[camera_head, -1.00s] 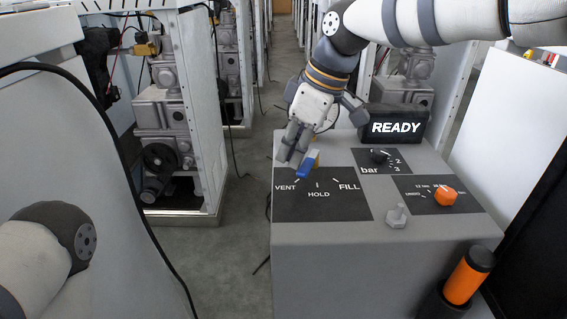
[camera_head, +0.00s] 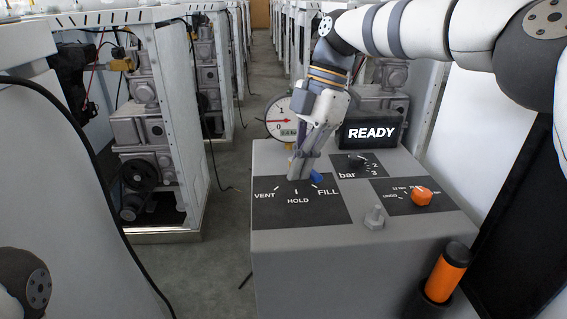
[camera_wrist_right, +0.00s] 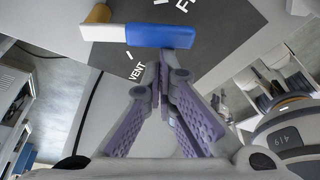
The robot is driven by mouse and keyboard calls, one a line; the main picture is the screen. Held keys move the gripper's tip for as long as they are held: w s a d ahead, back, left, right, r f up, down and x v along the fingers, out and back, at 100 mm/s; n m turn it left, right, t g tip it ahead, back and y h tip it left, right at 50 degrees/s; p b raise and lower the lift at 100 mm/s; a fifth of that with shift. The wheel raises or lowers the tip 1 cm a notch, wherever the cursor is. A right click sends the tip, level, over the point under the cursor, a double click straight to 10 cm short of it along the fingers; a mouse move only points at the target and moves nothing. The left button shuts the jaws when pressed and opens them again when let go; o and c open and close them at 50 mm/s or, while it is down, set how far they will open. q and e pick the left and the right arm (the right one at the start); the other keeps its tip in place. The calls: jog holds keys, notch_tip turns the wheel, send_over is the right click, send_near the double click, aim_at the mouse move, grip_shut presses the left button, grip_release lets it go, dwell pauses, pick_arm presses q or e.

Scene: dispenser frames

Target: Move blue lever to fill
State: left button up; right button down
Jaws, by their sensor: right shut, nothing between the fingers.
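The blue lever (camera_head: 316,176) stands on the dark VENT–HOLD–FILL plate (camera_head: 270,213) of the grey console, mostly hidden behind my right gripper in the head view. Its visible blue end lies just right of the fingers, near the FILL side. My right gripper (camera_head: 294,177) is shut and empty, fingers pointing down on the lever's left side. In the right wrist view the lever (camera_wrist_right: 160,36) shows a blue grip, white shank and brass end, just beyond the closed fingertips (camera_wrist_right: 163,70). I cannot tell whether they touch. My left gripper is out of view.
A READY display (camera_head: 372,132) and a round gauge (camera_head: 281,120) stand at the console's back. A black bar knob (camera_head: 358,162), orange knob (camera_head: 422,196) and grey bolt-like knob (camera_head: 375,218) sit to the right. An orange cylinder (camera_head: 446,272) is at the front right.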

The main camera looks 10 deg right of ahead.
jog(key=shift+d+n, duration=0.2)
jog(key=shift+n, duration=0.1)
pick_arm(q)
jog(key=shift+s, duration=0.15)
pick_arm(e)
jog(key=shift+d, duration=0.45)
jog(key=shift+w+a+f+b, duration=0.15)
jog(key=shift+w+f+b, duration=0.15)
jog(key=shift+w+b, duration=0.25)
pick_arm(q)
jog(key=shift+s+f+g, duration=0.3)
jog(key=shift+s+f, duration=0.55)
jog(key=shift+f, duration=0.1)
pick_arm(e)
jog(key=shift+w+a+r, duration=0.1)
jog(key=shift+w+r, duration=0.1)
